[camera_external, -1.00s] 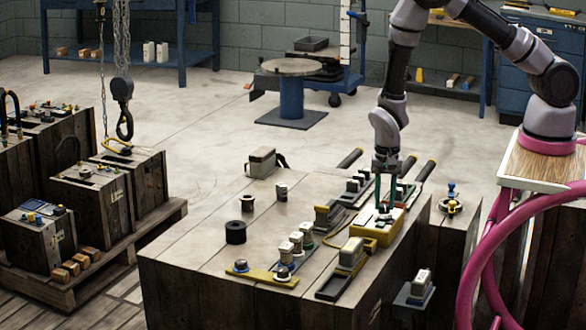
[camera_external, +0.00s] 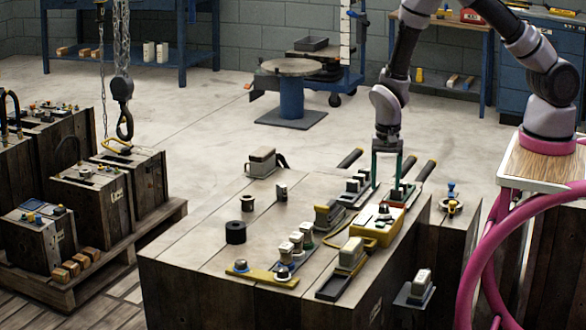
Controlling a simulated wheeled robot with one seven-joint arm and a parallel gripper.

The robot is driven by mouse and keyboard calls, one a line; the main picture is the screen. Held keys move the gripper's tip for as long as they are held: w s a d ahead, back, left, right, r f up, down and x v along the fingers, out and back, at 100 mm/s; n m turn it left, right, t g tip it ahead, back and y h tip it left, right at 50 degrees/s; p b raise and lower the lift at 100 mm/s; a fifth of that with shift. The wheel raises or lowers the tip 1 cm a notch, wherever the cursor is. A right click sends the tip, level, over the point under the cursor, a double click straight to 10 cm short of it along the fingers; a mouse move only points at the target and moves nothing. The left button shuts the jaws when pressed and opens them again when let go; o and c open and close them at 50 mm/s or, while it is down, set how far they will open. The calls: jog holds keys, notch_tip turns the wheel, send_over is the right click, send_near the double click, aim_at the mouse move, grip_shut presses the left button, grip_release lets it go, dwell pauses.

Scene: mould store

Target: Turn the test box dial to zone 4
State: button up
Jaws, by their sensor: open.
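The test box is a yellow box with a white top panel (camera_external: 378,225) on the wooden block's top, toward its right side. A small dark knob, which looks like the dial, shows on the panel (camera_external: 383,210); its setting is too small to read. My gripper (camera_external: 387,180) has two green fingers pointing down. It is open and empty, above and just behind the test box, apart from the panel. The fingertips are close to the dark connectors behind the box.
Several connectors (camera_external: 348,252) in dark holders stand around the test box. A yellow strip with small fittings (camera_external: 262,274) lies at the front. A black ring (camera_external: 235,232) and a small spool (camera_external: 247,203) stand on the left. The left part of the block top is mostly clear.

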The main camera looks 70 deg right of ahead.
notch_tip(320, 180, up, 5)
jog(key=shift+f, duration=0.1)
dwell(0.3)
notch_tip(320, 180, up, 12)
jog(key=r+n+t+y, duration=0.1)
jog(key=n+y, duration=0.1)
send_over(384, 205)
jog(key=s+d+r+n+t+y, duration=0.1)
jog(key=s+d+r, duration=0.1)
jog(key=r, duration=0.5)
jog(key=s+d+r+n+t+y, duration=0.1)
jog(key=s+d+r+n, duration=0.15)
jog(key=r, duration=0.35)
jog(key=s+d+r+n+t+h, duration=0.2)
jog(key=s+d+r+n+t, duration=0.2)
jog(key=s+r, duration=0.9)
jog(key=d, duration=0.3)
jog(key=shift+s, duration=0.35)
jog(key=shift+w+r, duration=0.1)
jog(key=shift+r, duration=0.05)
